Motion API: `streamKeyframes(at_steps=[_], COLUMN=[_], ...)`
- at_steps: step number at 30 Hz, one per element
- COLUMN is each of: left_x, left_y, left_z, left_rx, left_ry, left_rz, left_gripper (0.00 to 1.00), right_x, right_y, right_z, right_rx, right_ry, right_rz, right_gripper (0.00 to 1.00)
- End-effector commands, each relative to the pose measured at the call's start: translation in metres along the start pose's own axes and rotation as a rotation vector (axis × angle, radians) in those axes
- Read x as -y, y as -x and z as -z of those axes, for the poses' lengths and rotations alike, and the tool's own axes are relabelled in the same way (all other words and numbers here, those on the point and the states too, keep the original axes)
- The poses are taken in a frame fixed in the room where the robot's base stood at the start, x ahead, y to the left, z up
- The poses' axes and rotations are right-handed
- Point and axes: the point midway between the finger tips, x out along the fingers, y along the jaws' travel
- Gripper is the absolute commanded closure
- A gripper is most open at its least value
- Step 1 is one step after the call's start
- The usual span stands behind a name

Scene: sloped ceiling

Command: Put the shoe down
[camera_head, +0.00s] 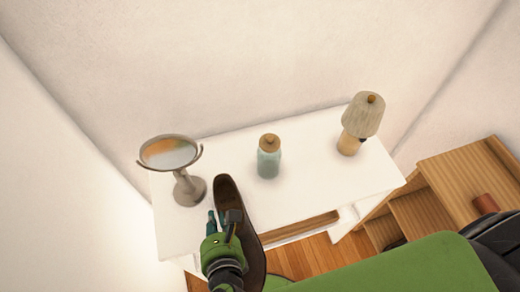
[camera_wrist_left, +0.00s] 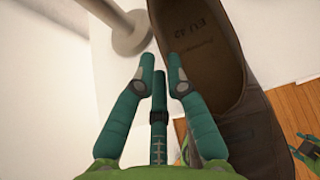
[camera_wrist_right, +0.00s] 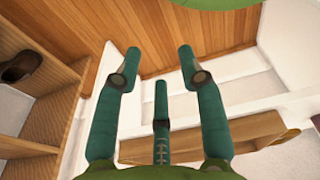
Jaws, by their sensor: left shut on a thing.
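A round mirror on a stand (camera_head: 188,188) is close left of the shoe. A teal jar (camera_head: 268,160) and a lamp (camera_head: 360,120) stand farther right. A wooden shelf (camera_head: 450,180) is at the right; another dark shoe (camera_wrist_right: 20,66) lies in a compartment.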

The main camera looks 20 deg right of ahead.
Motion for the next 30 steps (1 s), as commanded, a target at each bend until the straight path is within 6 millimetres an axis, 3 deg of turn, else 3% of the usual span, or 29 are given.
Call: streamKeyframes(at_steps=[5,9,11,16,21,24,30], left_x=[0.003,0.003,0.003,0.003,0.004,0.004,0.004], left_y=[0.001,-0.016,-0.029,-0.068,-0.102,-0.114,-0.129], left_z=[0.004,-0.009,-0.018,-0.042,-0.059,-0.065,-0.074], left_rx=[0.001,0.005,0.006,0.006,0.002,0.001,0.002], left_ry=[-0.001,0.0,-0.001,-0.001,-0.002,-0.001,-0.001], left_rz=[0.008,0.005,0.004,0.004,0.005,0.006,0.005], left_gripper=[1.0,1.0,1.0,1.0,1.0,1.0,1.0], right_x=[0.005,0.007,0.007,0.004,-0.001,-0.002,-0.001], right_y=[0.003,0.012,0.016,0.025,0.028,0.029,0.032], right_z=[-0.033,-0.062,-0.067,-0.061,-0.034,-0.027,-0.032], right_rx=[0.052,0.102,0.11,0.1,0.057,0.045,0.056], right_ry=[0.0,0.002,0.003,0.005,0.005,0.006,0.006], right_rz=[0.006,0.009,0.009,0.006,0.0,-0.001,0.0], right_gripper=[0.6,0.6,0.6,0.6,0.6,0.6,0.6])
